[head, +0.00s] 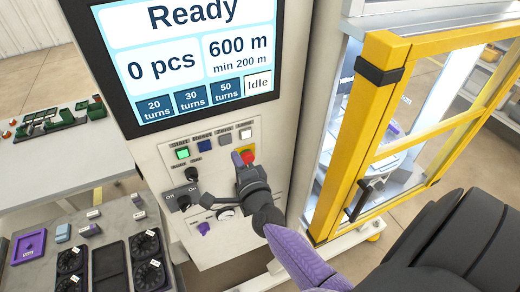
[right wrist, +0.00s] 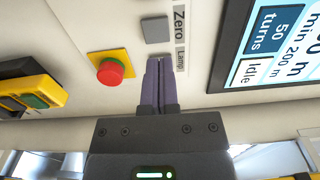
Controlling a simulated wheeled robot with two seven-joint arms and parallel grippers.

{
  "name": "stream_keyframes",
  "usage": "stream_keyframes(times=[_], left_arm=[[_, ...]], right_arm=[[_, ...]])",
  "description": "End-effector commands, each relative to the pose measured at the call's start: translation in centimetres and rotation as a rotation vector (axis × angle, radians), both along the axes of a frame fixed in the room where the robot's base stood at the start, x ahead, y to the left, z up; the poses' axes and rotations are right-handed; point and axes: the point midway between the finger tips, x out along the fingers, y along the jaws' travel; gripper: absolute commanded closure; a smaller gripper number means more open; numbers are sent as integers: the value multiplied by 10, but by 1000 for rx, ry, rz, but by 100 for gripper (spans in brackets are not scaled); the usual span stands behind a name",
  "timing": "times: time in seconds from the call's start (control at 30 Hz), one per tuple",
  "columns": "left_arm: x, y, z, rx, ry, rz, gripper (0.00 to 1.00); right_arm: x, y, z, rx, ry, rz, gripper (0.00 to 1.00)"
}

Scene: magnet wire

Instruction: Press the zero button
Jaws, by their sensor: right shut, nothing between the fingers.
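The zero button (head: 225,140) is a grey square on the machine's panel, below the screen, third in the row. In the right wrist view the grey zero button (right wrist: 157,29) sits under the word Zero, just beyond my fingertips. My right gripper (head: 237,157) is shut and empty, its purple fingertips in front of the panel, below the button row and beside the red stop button. In the right wrist view its tips (right wrist: 158,62) are short of the zero button and cover the lamp button's place. I see no contact with the zero button. My left gripper is not in view.
Neighbours are the green start button (head: 183,153), blue reset button (head: 204,146), white lamp button (head: 245,134) and red stop button (right wrist: 110,71) on yellow. The screen (head: 190,60) reads Ready. A yellow-framed door (head: 380,95) stands right; a table with parts (head: 110,225) is left.

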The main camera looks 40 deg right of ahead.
Motion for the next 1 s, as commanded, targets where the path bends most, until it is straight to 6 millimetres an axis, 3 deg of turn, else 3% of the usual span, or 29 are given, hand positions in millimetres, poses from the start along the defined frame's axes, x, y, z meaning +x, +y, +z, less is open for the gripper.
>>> stream_keyframes(times=[0.13,0.3,0.5,1.0], left_arm=[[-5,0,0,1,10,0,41],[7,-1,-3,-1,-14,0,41],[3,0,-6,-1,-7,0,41],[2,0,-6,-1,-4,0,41]], right_arm=[[-27,6,-2,0,3,0,100],[-59,14,-3,0,5,0,100],[-84,20,-3,-1,3,0,100],[-89,21,-2,0,3,0,100]])
